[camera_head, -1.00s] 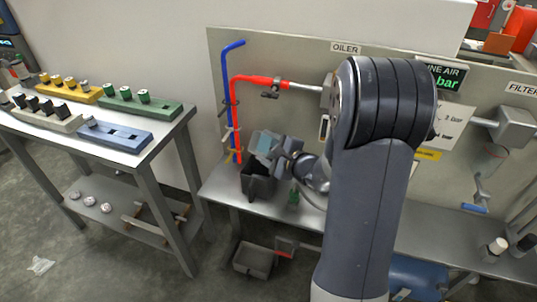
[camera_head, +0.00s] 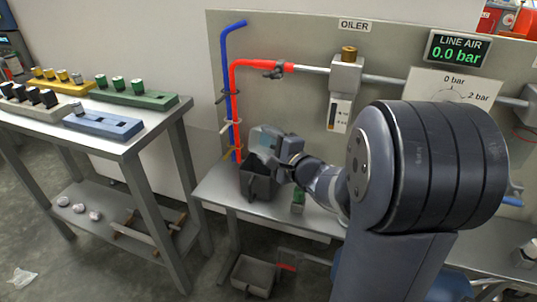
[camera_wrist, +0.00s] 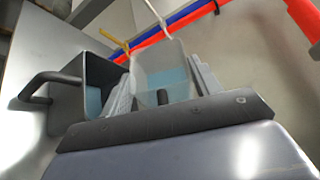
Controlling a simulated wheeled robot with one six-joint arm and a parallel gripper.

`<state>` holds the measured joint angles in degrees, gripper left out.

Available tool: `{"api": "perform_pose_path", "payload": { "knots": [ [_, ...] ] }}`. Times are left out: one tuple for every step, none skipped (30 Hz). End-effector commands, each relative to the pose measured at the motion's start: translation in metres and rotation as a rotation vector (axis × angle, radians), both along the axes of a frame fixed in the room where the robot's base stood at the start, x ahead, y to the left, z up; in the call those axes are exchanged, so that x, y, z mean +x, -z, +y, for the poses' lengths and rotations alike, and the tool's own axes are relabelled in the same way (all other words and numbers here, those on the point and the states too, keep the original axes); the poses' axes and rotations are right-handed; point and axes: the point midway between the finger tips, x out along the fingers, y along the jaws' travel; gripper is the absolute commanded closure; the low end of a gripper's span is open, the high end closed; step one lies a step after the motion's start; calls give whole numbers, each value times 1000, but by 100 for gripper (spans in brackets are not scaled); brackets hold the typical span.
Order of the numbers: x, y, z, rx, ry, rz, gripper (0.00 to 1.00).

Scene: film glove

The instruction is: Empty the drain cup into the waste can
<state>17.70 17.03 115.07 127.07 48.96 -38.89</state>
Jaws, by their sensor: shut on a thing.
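The drain cup is a small translucent cup, seen in the wrist view (camera_wrist: 160,62) between my gripper's fingers (camera_wrist: 163,92), with blue-tinted liquid showing low in it. My gripper is shut on the cup. In the head view the gripper (camera_head: 272,150) holds the cup at the mouth of the waste can (camera_head: 258,187), a dark grey open can on the bench. The waste can also shows in the wrist view (camera_wrist: 97,72), with a side handle at left and a blue patch inside. I cannot tell whether liquid is flowing or whether cup and can touch.
Red and blue pipes (camera_head: 233,110) rise behind the can. A small green-topped item (camera_head: 298,200) stands right of it on the bench (camera_head: 225,190). A grey bin (camera_head: 253,276) is on the floor below. A side table (camera_head: 150,135) with coloured blocks stands at left.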

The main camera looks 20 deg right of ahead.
Motion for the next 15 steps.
{"api": "perform_pose_path", "payload": {
  "knots": [
    [-1,6,1,-13,0,-14,68],
    [-1,7,1,-20,-1,-20,68],
    [-1,8,1,-29,-1,-28,68],
    [-1,8,1,-37,-1,-34,68],
    [-1,9,2,-44,-1,-41,68],
    [-1,10,2,-54,-1,-49,68],
    [-2,10,2,-61,-1,-55,68],
    [-2,10,2,-68,-2,-61,68],
    [-2,11,3,-77,0,-71,68],
    [-3,12,3,-84,0,-76,68],
    [-3,12,3,-91,-1,-82,68],
    [-3,13,3,-101,-1,-91,68],
    [-3,13,4,-108,0,-97,68],
    [-3,14,4,-116,-1,-103,68],
    [-3,15,4,-125,-1,-111,68]
  ]
}}
